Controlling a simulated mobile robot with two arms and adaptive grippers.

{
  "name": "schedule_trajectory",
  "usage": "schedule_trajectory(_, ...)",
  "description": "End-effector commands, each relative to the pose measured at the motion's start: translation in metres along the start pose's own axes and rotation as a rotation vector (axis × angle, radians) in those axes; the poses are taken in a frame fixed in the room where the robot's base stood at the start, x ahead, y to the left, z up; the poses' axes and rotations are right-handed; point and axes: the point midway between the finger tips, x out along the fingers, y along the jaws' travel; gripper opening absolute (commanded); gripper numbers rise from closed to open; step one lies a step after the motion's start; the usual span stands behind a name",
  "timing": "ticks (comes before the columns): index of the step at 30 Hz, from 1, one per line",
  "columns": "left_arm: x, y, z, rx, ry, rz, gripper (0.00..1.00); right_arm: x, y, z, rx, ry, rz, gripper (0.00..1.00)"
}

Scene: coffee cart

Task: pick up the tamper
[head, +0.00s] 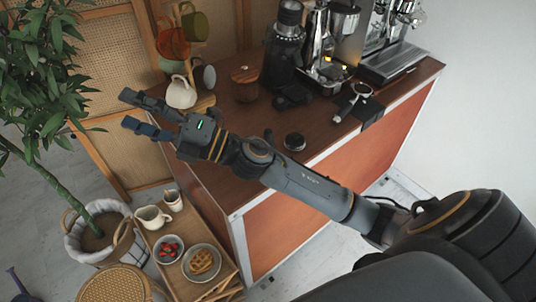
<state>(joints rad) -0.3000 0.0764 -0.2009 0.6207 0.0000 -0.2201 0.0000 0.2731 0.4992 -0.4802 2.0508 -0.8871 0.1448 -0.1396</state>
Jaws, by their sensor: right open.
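A small round black piece with a silver rim (294,142), which looks like the tamper, sits on the brown cart top (225,125) near its front edge. It stands just beyond my right forearm in the picture, apart from it. My right gripper (131,109) is open and empty, its two fingers spread and pointing left past the cart's left end. The gripper is well to the left of the tamper. My left gripper does not show.
A white jug (181,92) stands close to my right gripper, by a rack of coloured mugs (172,42). A brown jar (244,84), a black grinder (284,50), a portafilter (352,100) and an espresso machine (390,55) stand behind. A low wooden tray (215,287) holds dishes.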

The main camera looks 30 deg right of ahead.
Motion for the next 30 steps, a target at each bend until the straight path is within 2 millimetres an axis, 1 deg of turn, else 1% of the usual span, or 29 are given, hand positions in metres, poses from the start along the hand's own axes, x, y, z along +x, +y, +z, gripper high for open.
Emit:
schedule_trajectory(1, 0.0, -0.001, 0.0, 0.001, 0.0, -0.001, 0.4, 0.008, 0.001, -0.015, -0.118, 0.137, -0.01, 0.63)
schedule_trajectory(2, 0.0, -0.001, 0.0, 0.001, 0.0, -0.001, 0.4, 0.01, -0.002, -0.024, -0.185, 0.219, -0.021, 0.63)
schedule_trajectory(3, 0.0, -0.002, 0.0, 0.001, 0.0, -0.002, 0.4, 0.01, -0.007, -0.035, -0.273, 0.329, -0.042, 0.63)
schedule_trajectory(5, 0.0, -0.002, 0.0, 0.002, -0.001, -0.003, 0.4, 0.005, -0.02, -0.046, -0.399, 0.488, -0.087, 0.63)
schedule_trajectory(7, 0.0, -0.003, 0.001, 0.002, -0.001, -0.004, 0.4, -0.008, -0.04, -0.05, -0.539, 0.671, -0.161, 0.63)
schedule_trajectory(8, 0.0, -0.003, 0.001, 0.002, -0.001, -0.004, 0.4, -0.016, -0.049, -0.049, -0.595, 0.747, -0.199, 0.63)
schedule_trajectory(9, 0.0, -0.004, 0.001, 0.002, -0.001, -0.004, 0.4, -0.027, -0.061, -0.043, -0.668, 0.846, -0.259, 0.63)
schedule_trajectory(11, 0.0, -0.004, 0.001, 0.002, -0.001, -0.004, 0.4, -0.048, -0.077, -0.027, -0.764, 0.987, -0.362, 0.63)
schedule_trajectory(12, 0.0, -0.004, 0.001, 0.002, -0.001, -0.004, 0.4, -0.064, -0.086, -0.012, -0.819, 1.077, -0.442, 0.63)
schedule_trajectory(14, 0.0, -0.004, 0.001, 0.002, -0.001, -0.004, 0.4, -0.09, -0.095, 0.017, -0.89, 1.204, -0.575, 0.63)
schedule_trajectory(15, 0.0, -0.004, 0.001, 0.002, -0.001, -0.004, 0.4, -0.108, -0.097, 0.039, -0.925, 1.28, -0.672, 0.63)
schedule_trajectory(17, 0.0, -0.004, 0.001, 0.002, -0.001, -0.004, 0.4, -0.136, -0.095, 0.073, -0.959, 1.378, -0.821, 0.63)
schedule_trajectory(18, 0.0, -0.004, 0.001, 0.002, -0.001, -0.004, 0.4, -0.154, -0.089, 0.095, -0.968, 1.434, -0.917, 0.63)
schedule_trajectory(20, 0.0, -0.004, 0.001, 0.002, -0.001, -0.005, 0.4, -0.178, -0.078, 0.124, -0.968, 1.5, -1.052, 0.63)
schedule_trajectory(21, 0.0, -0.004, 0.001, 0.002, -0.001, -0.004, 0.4, -0.192, -0.069, 0.14, -0.959, 1.532, -1.132, 0.63)
schedule_trajectory(24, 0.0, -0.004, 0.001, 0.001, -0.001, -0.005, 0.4, -0.218, -0.049, 0.168, -0.927, 1.585, -1.282, 0.63)
schedule_trajectory(25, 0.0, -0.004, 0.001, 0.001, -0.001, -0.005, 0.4, -0.223, -0.044, 0.173, -0.92, 1.594, -1.313, 0.63)
schedule_trajectory(27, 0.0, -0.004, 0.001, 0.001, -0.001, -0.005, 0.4, -0.231, -0.037, 0.18, -0.903, 1.61, -1.358, 0.63)
schedule_trajectory(29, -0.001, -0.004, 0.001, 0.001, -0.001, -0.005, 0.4, -0.236, -0.037, 0.183, -0.895, 1.617, -1.378, 0.63)
schedule_trajectory(30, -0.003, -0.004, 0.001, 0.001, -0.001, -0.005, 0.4, -0.239, -0.04, 0.183, -0.891, 1.62, -1.382, 0.63)
